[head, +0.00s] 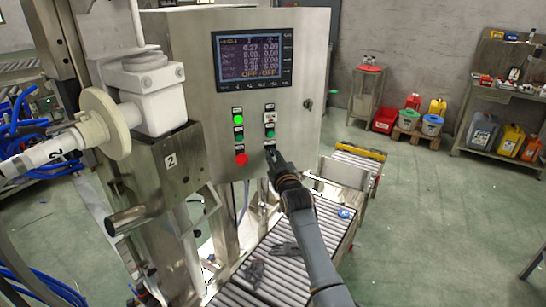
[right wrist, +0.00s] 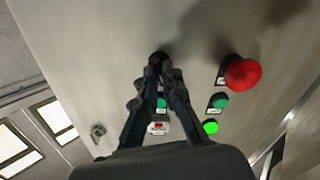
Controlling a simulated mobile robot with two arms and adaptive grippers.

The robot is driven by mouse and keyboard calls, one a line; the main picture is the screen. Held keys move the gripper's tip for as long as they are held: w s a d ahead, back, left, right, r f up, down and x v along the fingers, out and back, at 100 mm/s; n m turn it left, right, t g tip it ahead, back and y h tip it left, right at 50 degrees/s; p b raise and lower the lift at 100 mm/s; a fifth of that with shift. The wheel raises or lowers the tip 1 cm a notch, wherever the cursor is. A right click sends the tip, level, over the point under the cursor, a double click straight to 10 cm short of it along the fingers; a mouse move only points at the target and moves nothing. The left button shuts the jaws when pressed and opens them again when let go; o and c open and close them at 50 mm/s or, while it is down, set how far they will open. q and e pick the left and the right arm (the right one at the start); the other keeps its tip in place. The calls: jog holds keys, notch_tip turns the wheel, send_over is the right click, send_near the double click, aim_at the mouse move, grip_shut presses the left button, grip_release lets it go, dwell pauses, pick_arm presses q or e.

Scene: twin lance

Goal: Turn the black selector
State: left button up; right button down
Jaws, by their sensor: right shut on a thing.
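The black selector (right wrist: 157,57) is a small dark knob on the steel control box (head: 222,30). It sits at the bottom of the right column of controls. My right gripper (right wrist: 161,66) has both fingers closed in on the selector, and the fingertips hide most of it. In the head view my right gripper (head: 271,152) reaches up from below to the box face and covers the selector, so its turned angle cannot be read there. My left gripper is in neither view.
A red button (head: 241,160) and a lit green button (head: 238,119) are in the left column. A green button (head: 270,134) is just above the selector. A display screen (head: 254,58) is higher up. A roller conveyor (head: 292,262) runs below my right arm.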

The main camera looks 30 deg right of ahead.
jog(key=m, duration=0.6)
jog(key=shift+p, duration=0.35)
jog(key=m, duration=0.6)
jog(key=shift+d+f+p, duration=0.1)
jog(key=shift+d+p, duration=0.05)
jog(key=shift+p, duration=0.25)
jog(key=shift+m, duration=0.4)
jog(key=c, duration=1.5)
grip_release()
jog(key=shift+o, duration=0.2)
jog(key=shift+s, duration=0.1)
jog(key=v, duration=1.2)
